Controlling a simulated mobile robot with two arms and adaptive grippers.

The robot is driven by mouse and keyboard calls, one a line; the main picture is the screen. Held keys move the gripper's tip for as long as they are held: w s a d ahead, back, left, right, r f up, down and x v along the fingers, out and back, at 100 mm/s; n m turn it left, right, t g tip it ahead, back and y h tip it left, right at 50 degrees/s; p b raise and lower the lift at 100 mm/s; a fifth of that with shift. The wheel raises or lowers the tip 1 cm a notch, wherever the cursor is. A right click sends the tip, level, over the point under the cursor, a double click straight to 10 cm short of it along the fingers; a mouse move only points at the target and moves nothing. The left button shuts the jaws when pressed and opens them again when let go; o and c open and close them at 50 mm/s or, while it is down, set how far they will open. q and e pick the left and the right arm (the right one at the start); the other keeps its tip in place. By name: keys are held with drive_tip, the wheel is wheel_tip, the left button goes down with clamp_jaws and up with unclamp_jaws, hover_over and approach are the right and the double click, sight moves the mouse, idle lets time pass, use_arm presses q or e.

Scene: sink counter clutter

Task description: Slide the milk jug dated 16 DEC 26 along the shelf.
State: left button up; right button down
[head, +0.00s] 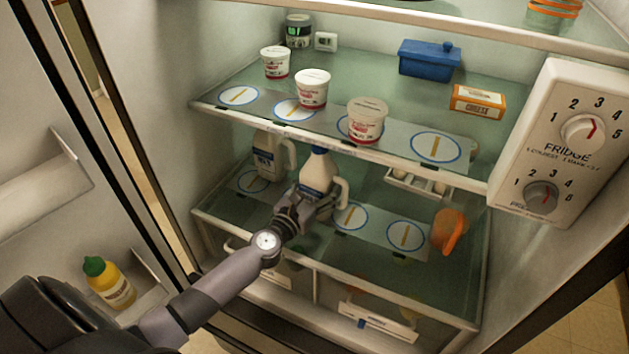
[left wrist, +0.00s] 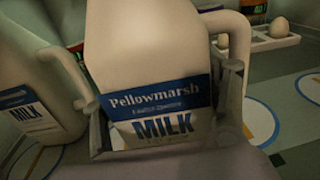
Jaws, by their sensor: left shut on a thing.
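Two white milk jugs with blue labels stand on the lower fridge shelf (head: 320,245). My left gripper (head: 312,198) is shut on the right-hand milk jug (head: 319,168), with a finger on each side of its body. In the left wrist view this held jug (left wrist: 150,50) fills the middle, its label reading Pellowmarsh MILK. It looks upright. The other milk jug (head: 268,157) stands just to its left and also shows in the left wrist view (left wrist: 30,90). I cannot read a date on either jug. My right gripper is not in view.
Blue-ringed circles mark a grey strip (head: 378,231) on the lower shelf; two right of the held jug are bare. An orange object (head: 449,230) stands beyond them. An egg tray (head: 416,183) is behind. The upper shelf (head: 385,155) with tubs hangs close above.

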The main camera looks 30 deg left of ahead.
use_arm(q)
drive_tip(key=shift+s+d, duration=0.1)
drive_tip(key=shift+s, duration=0.3)
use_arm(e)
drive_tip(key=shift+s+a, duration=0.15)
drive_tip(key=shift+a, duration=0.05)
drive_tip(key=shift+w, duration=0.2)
use_arm(q)
drive_tip(key=o, duration=2)
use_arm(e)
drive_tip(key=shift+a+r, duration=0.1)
use_arm(q)
drive_tip(key=shift+s, duration=0.15)
drive_tip(key=shift+s+f, duration=0.1)
drive_tip(key=shift+s, duration=0.3)
drive_tip(key=s, duration=1.1)
drive_tip(key=shift+a, duration=0.35)
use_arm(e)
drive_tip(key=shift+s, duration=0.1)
